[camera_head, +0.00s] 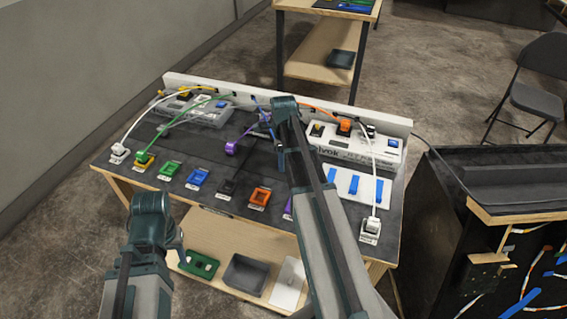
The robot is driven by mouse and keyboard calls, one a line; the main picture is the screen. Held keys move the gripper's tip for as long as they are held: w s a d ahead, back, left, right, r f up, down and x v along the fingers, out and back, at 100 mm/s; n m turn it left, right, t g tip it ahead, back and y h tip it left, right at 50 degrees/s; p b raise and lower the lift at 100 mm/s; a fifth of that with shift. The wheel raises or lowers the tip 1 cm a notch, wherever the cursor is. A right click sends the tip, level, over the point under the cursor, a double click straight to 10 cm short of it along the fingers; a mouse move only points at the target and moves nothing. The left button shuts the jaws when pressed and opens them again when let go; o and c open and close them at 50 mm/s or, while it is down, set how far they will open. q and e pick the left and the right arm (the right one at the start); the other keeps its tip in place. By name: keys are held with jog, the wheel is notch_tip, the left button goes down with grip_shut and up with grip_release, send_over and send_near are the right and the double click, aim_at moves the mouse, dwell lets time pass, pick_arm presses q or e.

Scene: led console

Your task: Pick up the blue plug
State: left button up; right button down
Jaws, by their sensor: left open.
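A blue square holder (197,178) sits in the row along the front of the dark console top (190,150) and looks empty. A small blue patch shows on the grey power strip (208,115) at the back left, but it is too small to tell if it is the blue plug. My left gripper (181,246) is open, low in front of the console's left part, and mostly hidden by its wrist. My right arm reaches over the console's middle. Its gripper (270,128) is beside the purple cable, and its jaws are unclear.
A white power strip (352,148) with an orange plug (343,127) stands at the back right. A purple plug (231,148) lies on the console top. Green (168,169), black (227,188) and orange (260,197) holders line the front. Loose cables cross the top.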

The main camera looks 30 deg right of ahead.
pick_arm(q)
jog(key=shift+r, duration=0.15)
pick_arm(e)
jog(key=shift+r, duration=0.15)
jog(key=shift+r+p, duration=0.65)
jog(key=shift+p, duration=0.1)
jog(key=shift+s+a+r+p, duration=0.15)
jog(key=shift+a+r+p, duration=0.05)
jog(key=shift+r+p, duration=0.4)
jog(key=shift+s+a+r+p, duration=0.15)
jog(key=shift+r+p, duration=0.45)
pick_arm(q)
notch_tip(320, 180, up, 5)
jog(key=shift+f+p, duration=0.15)
jog(key=shift+p, duration=0.4)
pick_arm(e)
jog(key=s+a, duration=0.2)
jog(key=a, duration=0.2)
jog(key=s+a, duration=0.3)
jog(key=a, duration=0.1)
jog(key=s+a+r, duration=0.1)
jog(key=s+a, duration=0.1)
jog(key=a, duration=0.3)
jog(key=shift+s, duration=0.25)
pick_arm(q)
jog(key=shift+w, duration=0.1)
pick_arm(e)
jog(key=shift+w+a+r, duration=0.1)
jog(key=shift+w, duration=0.05)
